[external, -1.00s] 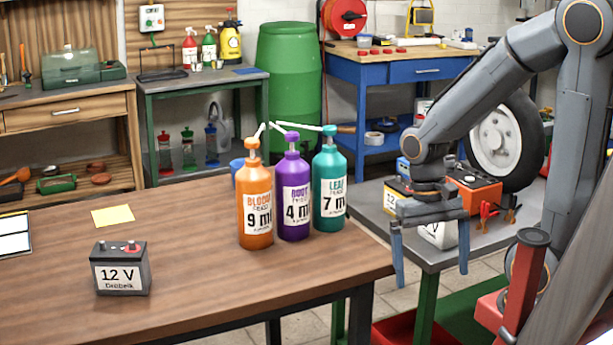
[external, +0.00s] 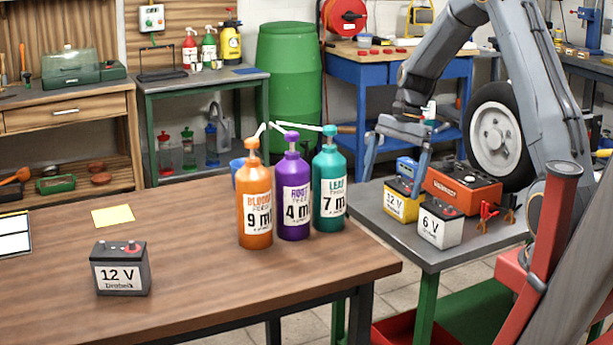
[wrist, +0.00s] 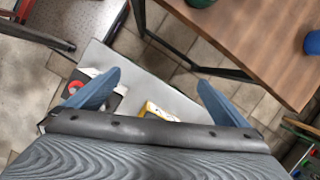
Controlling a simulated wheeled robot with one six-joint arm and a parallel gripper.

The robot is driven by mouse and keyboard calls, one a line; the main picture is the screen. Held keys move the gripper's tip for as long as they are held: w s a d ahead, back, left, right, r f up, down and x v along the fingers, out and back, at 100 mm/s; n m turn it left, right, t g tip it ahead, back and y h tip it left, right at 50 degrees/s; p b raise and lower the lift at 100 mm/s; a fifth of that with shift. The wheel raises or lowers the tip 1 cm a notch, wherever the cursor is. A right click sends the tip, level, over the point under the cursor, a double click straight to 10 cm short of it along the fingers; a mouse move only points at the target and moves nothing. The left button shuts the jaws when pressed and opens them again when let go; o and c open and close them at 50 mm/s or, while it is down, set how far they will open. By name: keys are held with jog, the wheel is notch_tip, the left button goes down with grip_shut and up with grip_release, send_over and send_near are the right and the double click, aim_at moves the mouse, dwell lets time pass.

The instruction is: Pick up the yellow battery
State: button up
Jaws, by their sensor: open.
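The yellow battery (external: 404,200), labelled 12 V, stands upright on the grey side table (external: 400,247). In the wrist view only part of the yellow battery (wrist: 155,112) shows, between the fingers, with the rest hidden behind my gripper. My gripper (external: 396,172) is open and empty, fingers pointing down, above and slightly behind or over the yellow battery; the exact depth is hard to tell. It also shows in the wrist view (wrist: 150,82) with its blue fingers spread wide.
A white 6 V battery (external: 440,224) stands right of the yellow one. A blue box (external: 408,168) and an orange-red charger (external: 463,190) with red clamps are close behind. The wooden table (external: 200,270) holds a dark 12 V battery (external: 122,270) and three pump bottles.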

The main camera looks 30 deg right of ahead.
aim_at(407, 185)
jog(key=w+d+m, duration=0.1)
jog(key=w+d, duration=0.1)
jog(key=d, duration=0.1)
jog(key=w+d+f+m+p, duration=0.1)
jog(key=w+d, duration=0.1)
jog(key=w+d+f+m+p, duration=0.1)
jog(key=w+d, duration=0.1)
jog(key=d, duration=0.1)
jog(key=shift+d+t+y, duration=0.3)
jog(key=shift+d+y, duration=0.05)
jog(key=shift+y, duration=0.05)
jog(key=shift+w+d+f+m, duration=0.2)
jog(key=shift+d+f+m, duration=0.2)
jog(key=shift+d+f, duration=0.1)
jog(key=shift+w+d+f+m, duration=0.2)
jog(key=shift+d+f+m, duration=0.2)
jog(key=shift+d, duration=0.1)
jog(key=shift+w+d+f, duration=0.1)
jog(key=shift+f, duration=0.15)
jog(key=shift+f+y, duration=0.2)
jog(key=shift+y, duration=0.1)
jog(key=shift+p+x, duration=0.7)
jog(key=shift+x, duration=2.9)
jog(key=shift+w+r, duration=0.1)
jog(key=shift+r, duration=0.05)
jog(key=c, duration=1.9)
